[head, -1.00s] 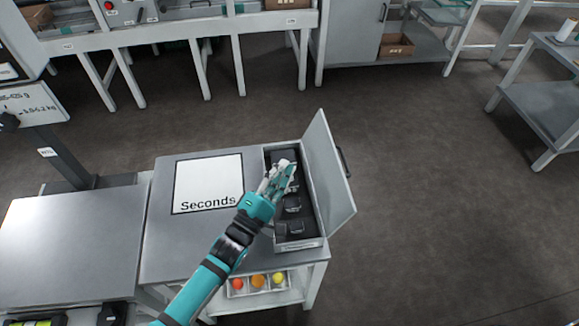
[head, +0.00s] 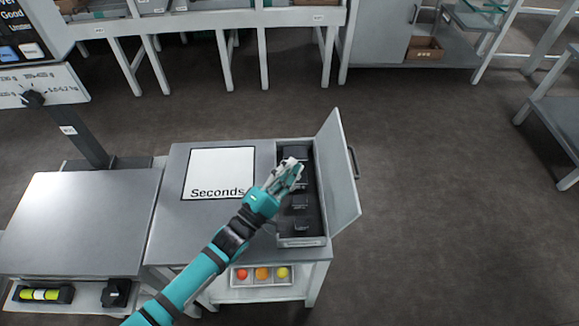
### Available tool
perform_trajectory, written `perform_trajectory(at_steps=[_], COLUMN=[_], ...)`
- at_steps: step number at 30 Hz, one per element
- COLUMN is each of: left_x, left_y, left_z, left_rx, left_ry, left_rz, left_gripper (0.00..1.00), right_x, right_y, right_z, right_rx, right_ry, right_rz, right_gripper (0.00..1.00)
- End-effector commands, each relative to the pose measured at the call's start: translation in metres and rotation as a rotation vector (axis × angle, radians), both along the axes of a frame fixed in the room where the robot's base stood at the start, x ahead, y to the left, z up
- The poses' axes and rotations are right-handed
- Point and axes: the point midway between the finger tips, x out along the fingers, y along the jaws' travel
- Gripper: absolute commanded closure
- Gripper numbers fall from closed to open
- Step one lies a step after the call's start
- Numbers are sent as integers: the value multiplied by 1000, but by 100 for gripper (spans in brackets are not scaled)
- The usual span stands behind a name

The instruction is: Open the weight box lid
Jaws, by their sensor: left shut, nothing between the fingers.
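The weight box (head: 303,241) stands on the right side of the grey table. Its lid (head: 337,177) is swung open to the right and stands steeply tilted, with a dark handle (head: 353,162) on its outer side. Several dark weights (head: 300,203) sit in a row in the box. My left gripper (head: 293,167) is shut and empty, over the left edge of the box near its far half, apart from the lid. It hides part of the box's inside. My right gripper is not in view.
A white "Seconds" sheet (head: 219,168) lies left of the box. A tray with coloured balls (head: 262,275) sits on the shelf below. A scale platform (head: 80,220) with a post stands at left. The floor right of the lid is clear.

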Motion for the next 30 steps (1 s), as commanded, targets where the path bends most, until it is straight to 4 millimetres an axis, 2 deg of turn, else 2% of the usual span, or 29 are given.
perform_trajectory(at_steps=[17,20,30], left_x=[-3,-13,-66], left_y=[3,10,51], left_z=[-2,-6,-27], left_rx=[1,1,3], left_ry=[1,3,4], left_rz=[0,0,-1], left_gripper=[100,100,100], right_x=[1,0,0], right_y=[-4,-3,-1], right_z=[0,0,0], right_rx=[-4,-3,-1], right_ry=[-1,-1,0], right_rz=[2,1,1], right_gripper=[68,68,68])
